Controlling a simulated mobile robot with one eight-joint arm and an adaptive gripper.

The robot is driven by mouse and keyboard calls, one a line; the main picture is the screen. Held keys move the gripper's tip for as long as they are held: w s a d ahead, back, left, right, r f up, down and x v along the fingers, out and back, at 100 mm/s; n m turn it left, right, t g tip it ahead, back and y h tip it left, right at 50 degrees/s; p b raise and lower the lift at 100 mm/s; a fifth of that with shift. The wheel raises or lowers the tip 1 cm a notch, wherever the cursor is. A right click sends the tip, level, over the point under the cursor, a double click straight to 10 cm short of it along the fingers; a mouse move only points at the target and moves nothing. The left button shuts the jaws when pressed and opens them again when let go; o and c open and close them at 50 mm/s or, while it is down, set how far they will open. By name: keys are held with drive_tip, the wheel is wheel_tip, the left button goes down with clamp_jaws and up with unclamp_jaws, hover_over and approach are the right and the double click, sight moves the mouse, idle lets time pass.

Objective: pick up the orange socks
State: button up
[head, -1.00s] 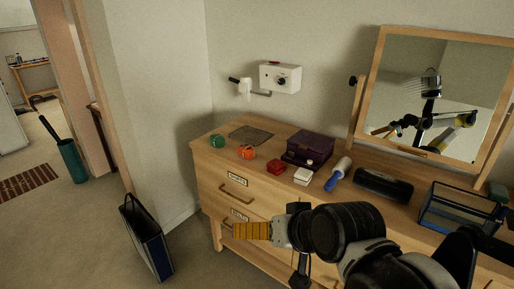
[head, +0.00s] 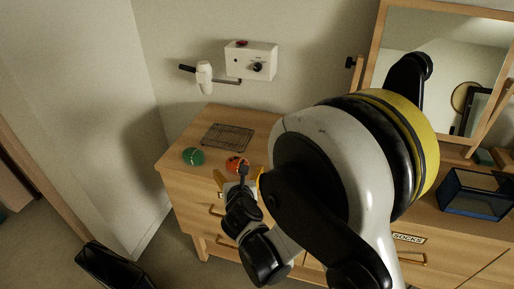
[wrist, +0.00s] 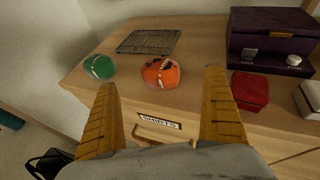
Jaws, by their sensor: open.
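The orange socks (wrist: 160,72) are a rounded orange bundle with dark and white marks on top of the wooden dresser, near its front edge. In the head view the orange socks (head: 236,163) are partly covered by my gripper. My gripper (wrist: 163,95) is open and empty, its two yellow fingers pointing toward the socks from the front. The socks lie between the fingers in the picture but beyond their tips, with no contact visible. In the head view my gripper (head: 239,180) is at the dresser's front edge.
A green bundle (wrist: 99,67) lies left of the socks, and a dark wire rack (wrist: 149,42) lies behind. To the right are a red box (wrist: 250,91), a purple box (wrist: 271,42) and a white box (wrist: 309,101). A wall-mounted white unit (head: 251,62) hangs above the dresser (head: 190,190).

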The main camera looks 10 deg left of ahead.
sight(237, 166)
drive_tip(key=b+x, duration=0.1)
drive_tip(key=x, duration=0.2)
drive_tip(key=f+b+x, duration=0.1)
drive_tip(key=x, duration=0.2)
drive_tip(key=b+x, duration=0.1)
drive_tip(key=x, duration=0.3)
drive_tip(key=shift+s+f, duration=0.2)
drive_tip(key=shift+s, duration=0.1)
drive_tip(key=shift+w+a+b, duration=0.2)
drive_tip(key=shift+w+b, duration=0.1)
drive_tip(key=shift+w, duration=0.15)
drive_tip(key=c, duration=1.3)
